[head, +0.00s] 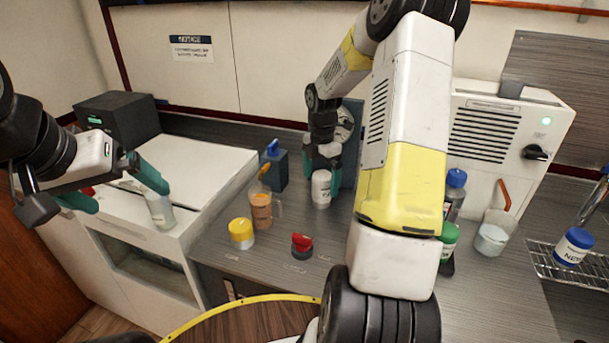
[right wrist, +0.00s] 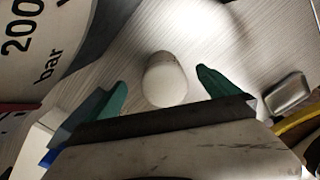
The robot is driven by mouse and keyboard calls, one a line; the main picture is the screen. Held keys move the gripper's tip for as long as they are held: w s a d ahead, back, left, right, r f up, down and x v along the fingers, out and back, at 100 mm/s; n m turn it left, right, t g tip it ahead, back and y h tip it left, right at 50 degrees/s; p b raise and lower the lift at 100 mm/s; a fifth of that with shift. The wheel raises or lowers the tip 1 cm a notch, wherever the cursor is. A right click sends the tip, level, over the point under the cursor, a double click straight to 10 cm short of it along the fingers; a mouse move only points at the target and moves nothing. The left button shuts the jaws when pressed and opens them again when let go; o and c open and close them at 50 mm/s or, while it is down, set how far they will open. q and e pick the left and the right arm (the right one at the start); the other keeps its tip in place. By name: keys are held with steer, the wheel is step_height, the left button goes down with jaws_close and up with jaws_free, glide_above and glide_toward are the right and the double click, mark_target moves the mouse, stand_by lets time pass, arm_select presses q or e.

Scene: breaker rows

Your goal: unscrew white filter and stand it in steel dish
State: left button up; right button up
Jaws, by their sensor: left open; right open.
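The white filter (head: 321,188) is a short white cylinder in front of a dark upright panel (head: 352,120) with a round gauge. I cannot tell whether it is still attached there. My right gripper (head: 322,168) is open just above it in the head view. In the right wrist view the filter (right wrist: 165,80) lies between the two spread teal fingers (right wrist: 162,88), with gaps on both sides. A shiny metal piece (right wrist: 290,95) at the right of that view may be the steel dish; I cannot tell. No dish shows clearly in the head view. My left gripper (head: 112,188) is open and empty over the white cabinet.
A clear bottle (head: 161,212) stands near my left gripper. A wire rack (head: 548,262) is at right. My right arm hides the middle.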

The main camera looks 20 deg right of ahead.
steer(key=shift+a+m, duration=0.15)
steer(key=shift+m, duration=0.85)
steer(key=m, duration=0.3)
steer(key=shift+r+m, duration=0.1)
steer(key=shift+m, duration=0.2)
steer(key=m, duration=0.6)
steer(key=shift+s+d, duration=0.2)
steer(key=shift+d, duration=0.1)
